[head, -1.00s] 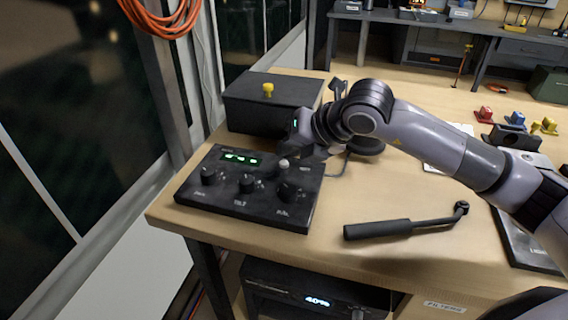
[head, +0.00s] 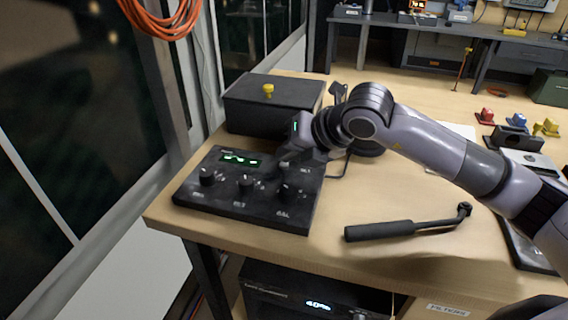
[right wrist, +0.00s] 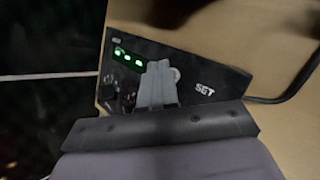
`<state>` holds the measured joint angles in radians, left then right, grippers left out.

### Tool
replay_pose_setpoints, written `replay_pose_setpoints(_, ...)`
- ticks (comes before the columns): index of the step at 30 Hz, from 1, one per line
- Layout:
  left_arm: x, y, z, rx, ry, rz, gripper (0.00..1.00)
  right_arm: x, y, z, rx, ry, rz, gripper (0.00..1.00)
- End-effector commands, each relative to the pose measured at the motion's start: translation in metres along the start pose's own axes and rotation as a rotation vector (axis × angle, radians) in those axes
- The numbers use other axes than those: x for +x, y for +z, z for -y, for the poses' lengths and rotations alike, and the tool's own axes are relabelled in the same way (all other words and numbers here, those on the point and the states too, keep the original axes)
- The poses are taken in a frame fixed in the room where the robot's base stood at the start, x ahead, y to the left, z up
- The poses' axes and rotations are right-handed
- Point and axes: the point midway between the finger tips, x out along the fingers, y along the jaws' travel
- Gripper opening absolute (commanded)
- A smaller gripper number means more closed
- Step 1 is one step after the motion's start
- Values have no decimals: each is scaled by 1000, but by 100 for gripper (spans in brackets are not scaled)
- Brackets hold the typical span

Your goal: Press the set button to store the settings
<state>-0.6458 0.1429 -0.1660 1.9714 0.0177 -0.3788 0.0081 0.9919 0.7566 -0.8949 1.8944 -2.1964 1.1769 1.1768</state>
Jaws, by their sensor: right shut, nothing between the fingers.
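The black control box (head: 217,213) sits on the near left corner of the wooden workbench. It has a green lit display (head: 241,160) and a row of three black knobs, one being the middle knob (head: 246,183). In the right wrist view a "SET" label (right wrist: 204,90) is printed on the panel, with a pale round button (right wrist: 176,74) beside it, partly hidden behind the fingers. My right gripper (head: 284,162) is shut and empty, pointing down at the panel; its fingers (right wrist: 157,70) reach right beside the button. I cannot tell whether they touch it. My left gripper is not in view.
A dark box with a yellow knob (head: 268,89) stands behind the control box. A black-handled tool (head: 380,231) lies to the right on the bench (head: 330,262). Red, blue and yellow parts lie farther right. A window and wall close off the left.

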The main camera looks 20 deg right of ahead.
Motion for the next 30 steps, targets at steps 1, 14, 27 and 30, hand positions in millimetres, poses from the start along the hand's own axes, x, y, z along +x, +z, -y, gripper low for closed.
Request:
replay_pose_setpoints(1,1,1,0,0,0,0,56,1,-1,0,0,0,0,0)
replay_pose_setpoints(14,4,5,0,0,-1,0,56,4,-3,3,0,0,-1,0)
replay_pose_setpoints(27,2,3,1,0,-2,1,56,0,-1,0,0,0,-2,0)
replay_pose_setpoints(30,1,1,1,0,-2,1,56,-4,2,-3,0,0,-2,0)
